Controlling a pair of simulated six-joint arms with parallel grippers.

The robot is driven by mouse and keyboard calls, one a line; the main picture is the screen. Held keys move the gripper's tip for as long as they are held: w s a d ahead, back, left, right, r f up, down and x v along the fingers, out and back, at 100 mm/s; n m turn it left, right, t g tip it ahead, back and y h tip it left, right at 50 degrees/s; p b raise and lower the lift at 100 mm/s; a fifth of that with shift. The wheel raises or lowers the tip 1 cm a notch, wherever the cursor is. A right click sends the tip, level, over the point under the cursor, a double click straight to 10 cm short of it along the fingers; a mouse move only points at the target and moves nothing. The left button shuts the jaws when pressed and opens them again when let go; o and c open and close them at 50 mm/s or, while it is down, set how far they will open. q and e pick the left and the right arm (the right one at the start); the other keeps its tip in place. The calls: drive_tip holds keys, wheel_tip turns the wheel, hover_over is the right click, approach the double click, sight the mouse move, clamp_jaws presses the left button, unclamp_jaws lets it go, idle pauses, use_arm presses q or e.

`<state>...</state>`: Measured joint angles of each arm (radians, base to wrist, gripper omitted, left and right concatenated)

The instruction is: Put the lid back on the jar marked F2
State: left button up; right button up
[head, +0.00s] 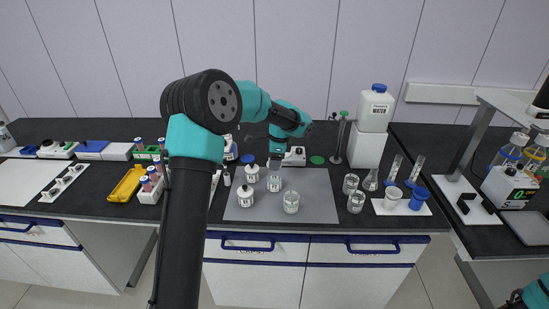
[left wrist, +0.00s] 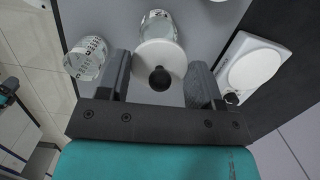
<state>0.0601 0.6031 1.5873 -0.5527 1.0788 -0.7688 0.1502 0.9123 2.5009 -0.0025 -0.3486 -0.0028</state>
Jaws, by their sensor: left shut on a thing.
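My left gripper (head: 275,162) points down over the grey mat and is shut on a white round lid with a dark knob (left wrist: 160,66), which sits between its two fingers in the left wrist view. Just below it stands a labelled open glass jar (head: 274,184), which shows partly behind the lid in the left wrist view (left wrist: 157,25). I cannot tell whether lid and jar touch. A second glass jar (head: 291,203) stands nearer the front edge; a jar also shows left of the fingers in the wrist view (left wrist: 88,60). The label marks are too small to read. My right gripper is out of view.
White-capped jars (head: 247,192) stand left on the grey mat (head: 317,190). A white device (head: 294,156) stands close behind the gripper. The mat's right part is clear.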

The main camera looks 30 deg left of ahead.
use_arm(q)
drive_tip(key=shift+f, duration=2.55)
drive_tip(key=shift+f, duration=0.15)
idle(0.3)
drive_tip(key=o, duration=1.2)
drive_tip(key=shift+c, duration=0.2)
drive_tip(key=shift+r, duration=3.5)
clamp_jaws()
